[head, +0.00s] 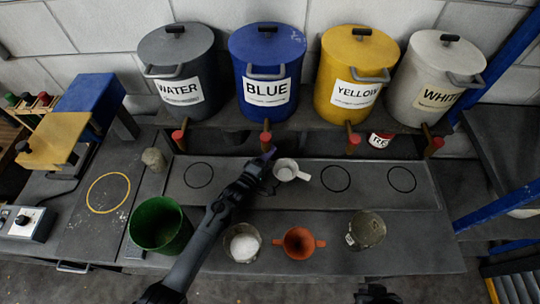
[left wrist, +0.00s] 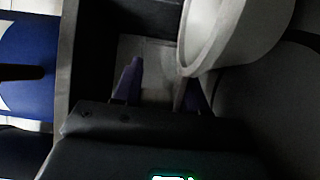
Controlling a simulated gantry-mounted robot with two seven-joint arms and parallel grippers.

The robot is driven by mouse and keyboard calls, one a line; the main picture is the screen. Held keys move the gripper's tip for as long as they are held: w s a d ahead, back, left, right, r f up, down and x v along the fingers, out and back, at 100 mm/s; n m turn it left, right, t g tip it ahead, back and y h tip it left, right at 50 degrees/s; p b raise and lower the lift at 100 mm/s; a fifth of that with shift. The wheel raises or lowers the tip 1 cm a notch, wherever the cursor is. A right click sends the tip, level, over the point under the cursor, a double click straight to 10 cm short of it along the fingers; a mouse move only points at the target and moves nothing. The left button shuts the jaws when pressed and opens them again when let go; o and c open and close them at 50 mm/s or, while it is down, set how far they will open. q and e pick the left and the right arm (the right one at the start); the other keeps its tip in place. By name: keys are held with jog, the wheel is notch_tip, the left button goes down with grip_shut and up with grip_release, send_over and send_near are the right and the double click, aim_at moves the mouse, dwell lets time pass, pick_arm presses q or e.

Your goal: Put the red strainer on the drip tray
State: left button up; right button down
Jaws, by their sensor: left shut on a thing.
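The red strainer (head: 299,242), an orange-red bowl shape with a tab on each side, rests on the front bench between two tins. The long dark drip tray (head: 358,198) lies behind it, below the drum taps, with black rings marked on it. My left gripper (head: 268,160) reaches over the tray, shut on a white cup (head: 288,167) with a handle. The cup's rim and wall fill the upper right of the left wrist view (left wrist: 235,40), beside a purple finger. A dark part of my right gripper (head: 375,294) shows at the bottom edge; its jaws are unclear.
Grey WATER (head: 177,50), BLUE (head: 250,60), YELLOW (head: 335,55) and WHITE (head: 418,70) drums stand behind, with taps over the tray. A green bucket (head: 160,228), a tin with white contents (head: 243,247) and another tin (head: 366,230) stand at the front.

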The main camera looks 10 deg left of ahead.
pick_arm(q)
jog(key=o, duration=1.1)
jog(key=shift+f, duration=0.15)
jog(key=shift+r, duration=0.25)
jog(key=shift+s+a+f, duration=0.1)
jog(key=shift+s, duration=0.2)
jog(key=p+v, duration=0.1)
jog(key=v, duration=0.3)
jog(key=shift+s+a, duration=0.15)
jog(key=shift+s, duration=0.3)
